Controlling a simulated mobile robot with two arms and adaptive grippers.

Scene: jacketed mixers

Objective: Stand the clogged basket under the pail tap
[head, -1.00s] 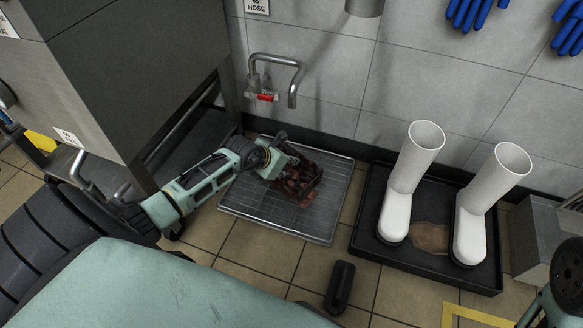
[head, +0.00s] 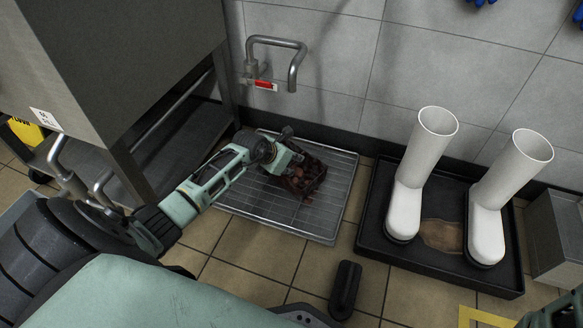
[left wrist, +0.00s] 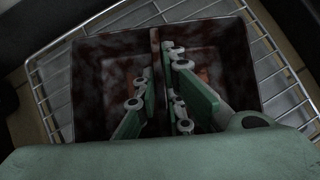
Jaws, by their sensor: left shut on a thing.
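The clogged basket (head: 310,178) is a dark box smeared reddish brown, on the wire grate (head: 322,222) by the wall. In the left wrist view the basket (left wrist: 225,62) shows two compartments and a middle divider. My left gripper (head: 287,168) is shut on the basket, with its fingers (left wrist: 163,85) on either side of the divider. The pail tap (head: 292,72), a bent steel spout with a red tag, comes out of the wall above the grate's back part. The gripper hides part of the basket.
White boots (head: 405,195) stand in a black tray (head: 373,225) right of the grate. A steel cabinet (head: 125,65) stands at the left. A dark block (head: 345,288) lies on the tiles in front. Tiled floor between is clear.

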